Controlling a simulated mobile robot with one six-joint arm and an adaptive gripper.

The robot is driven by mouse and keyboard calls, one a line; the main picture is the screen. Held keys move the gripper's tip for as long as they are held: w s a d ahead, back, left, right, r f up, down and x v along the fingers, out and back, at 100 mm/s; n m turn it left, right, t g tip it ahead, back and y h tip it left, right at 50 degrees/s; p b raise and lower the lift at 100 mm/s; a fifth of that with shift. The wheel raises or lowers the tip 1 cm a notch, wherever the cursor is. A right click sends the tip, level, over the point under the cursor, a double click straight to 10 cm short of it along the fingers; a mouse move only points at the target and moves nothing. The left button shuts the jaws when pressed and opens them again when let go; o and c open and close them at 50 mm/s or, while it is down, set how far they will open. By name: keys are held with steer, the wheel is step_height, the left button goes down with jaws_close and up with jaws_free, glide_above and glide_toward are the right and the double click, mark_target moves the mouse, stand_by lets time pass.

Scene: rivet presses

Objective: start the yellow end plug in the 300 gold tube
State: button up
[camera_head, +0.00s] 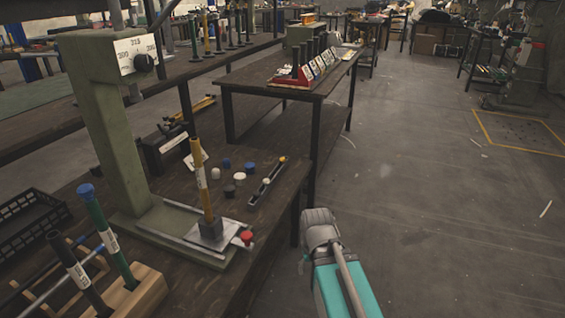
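A gold tube (206,195) with a white label stands nearly upright in a grey block (211,234) on the base plate of a green press. The number on its label is too small to read. A small yellow piece (282,159) shows at the far end of a narrow dark tray on the same bench; it may be the yellow end plug, but I cannot tell for sure. My teal and grey arm (336,272) is right of the bench, over the floor. My gripper's fingers do not show, so what they hold is hidden.
The press (107,125) has a dial on its head. Several blue, white and dark plugs lie beyond the tube. A wooden rack (140,293) with green and black tubes stands front left, by a black basket (30,228). A red knob (246,237) is beside the block.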

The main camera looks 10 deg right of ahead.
step_height(320, 180, up, 8)
steer(key=p, duration=0.8)
steer(key=shift+r, duration=0.2)
